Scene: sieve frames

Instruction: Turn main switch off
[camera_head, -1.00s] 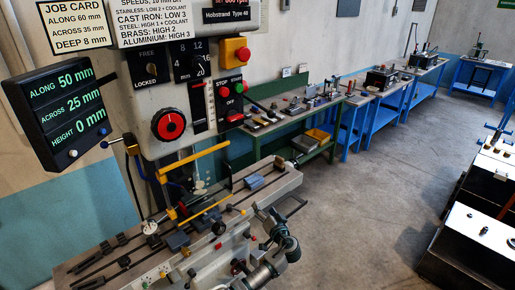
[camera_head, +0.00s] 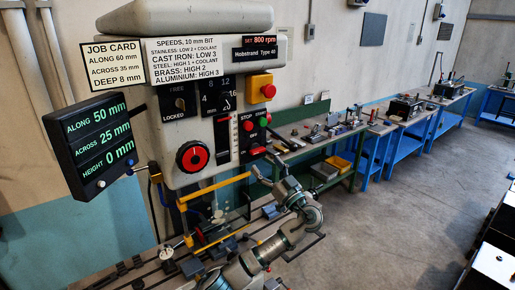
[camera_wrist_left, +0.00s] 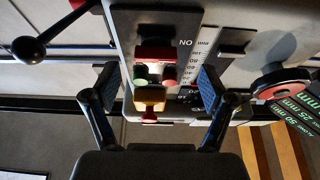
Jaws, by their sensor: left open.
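The machine's control panel (camera_head: 215,120) shows at the centre left in the head view. A red switch handle (camera_head: 258,151) is at the lower right of the panel, below the stop button (camera_head: 248,125) and start button (camera_head: 264,118). In the wrist view, upside down, the red handle (camera_wrist_left: 155,53) is beside an "ON" mark. My left gripper (camera_head: 267,163) is just below and in front of the handle. In the wrist view the left gripper (camera_wrist_left: 158,88) is open and empty, its fingers apart on either side of the buttons. I cannot tell whether it touches anything. My right gripper is not in view.
A yellow box with a red button (camera_head: 261,89) is above the start and stop buttons. A red round knob (camera_head: 193,156) is on the panel's left. A yellow bar (camera_head: 215,187) crosses below the panel. A display (camera_head: 95,145) hangs at left.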

